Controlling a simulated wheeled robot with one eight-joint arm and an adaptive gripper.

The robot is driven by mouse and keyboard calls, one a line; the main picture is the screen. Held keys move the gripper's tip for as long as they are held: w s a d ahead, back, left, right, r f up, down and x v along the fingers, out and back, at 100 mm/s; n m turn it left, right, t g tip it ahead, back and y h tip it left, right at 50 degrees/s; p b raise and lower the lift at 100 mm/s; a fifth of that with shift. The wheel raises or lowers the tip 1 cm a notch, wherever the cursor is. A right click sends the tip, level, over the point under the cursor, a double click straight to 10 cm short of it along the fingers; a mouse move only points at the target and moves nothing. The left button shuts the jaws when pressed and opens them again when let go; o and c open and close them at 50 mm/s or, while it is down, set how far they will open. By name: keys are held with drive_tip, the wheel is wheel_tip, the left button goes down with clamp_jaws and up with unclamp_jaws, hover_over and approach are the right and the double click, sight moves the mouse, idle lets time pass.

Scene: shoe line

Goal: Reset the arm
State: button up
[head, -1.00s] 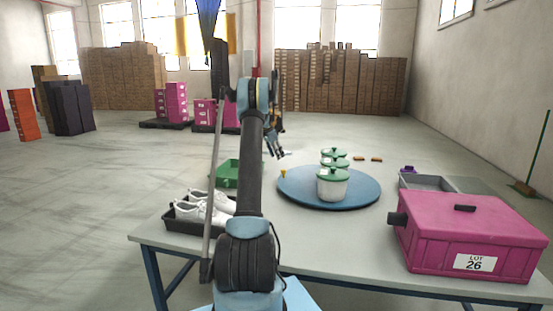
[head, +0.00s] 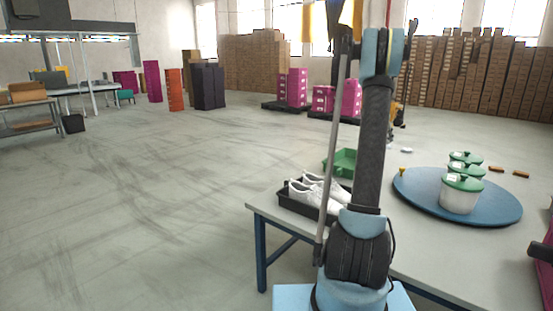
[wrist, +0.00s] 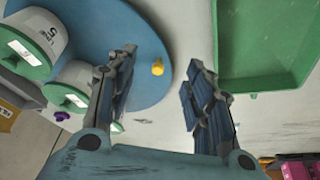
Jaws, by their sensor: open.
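My arm stands upright in the head view, with my gripper (head: 398,122) partly hidden behind its upper part. In the wrist view my gripper (wrist: 160,68) has its two fingers spread wide, with nothing between them. Beyond the fingers lie the blue round board (wrist: 150,30), a small yellow knob (wrist: 157,67) at its edge and the green tray (wrist: 228,70). The gripper appears above the table, apart from these things.
The table (head: 420,262) carries white shoes (head: 312,190) in a black tray (head: 288,201), and several white pots with green lids (head: 460,198) on the blue board. A pink box (head: 546,270) is cut off at the right. Open floor (head: 130,210) lies to the left.

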drive_tip(key=s+a+r+n+t+y, duration=0.15)
drive_tip(key=s+a+n, duration=0.25)
drive_tip(key=s+a, duration=0.9)
drive_tip(key=s+a+r+n+g, duration=0.1)
drive_tip(key=s+a+r+n, duration=0.2)
drive_tip(key=s+a, duration=0.95)
drive_tip(key=s+a+f+n, duration=0.2)
drive_tip(key=s+f, duration=0.3)
drive_tip(key=s, duration=0.4)
drive_tip(key=s+a+f+n+y, duration=0.1)
drive_tip(key=s+a+f+n, duration=0.1)
drive_tip(key=s+f, duration=0.4)
drive_tip(key=s+a+f+n+y, duration=0.1)
drive_tip(key=s+a+f, duration=0.3)
drive_tip(key=s, duration=1)
wheel_tip(320, 180, down, 2)
drive_tip(key=shift+a+f+n+t, duration=0.1)
drive_tip(key=shift+a+n+t, duration=0.25)
drive_tip(key=shift+n, duration=0.55)
drive_tip(key=shift+w, duration=0.1)
drive_tip(key=c, duration=0.3)
drive_tip(key=shift+d, duration=0.1)
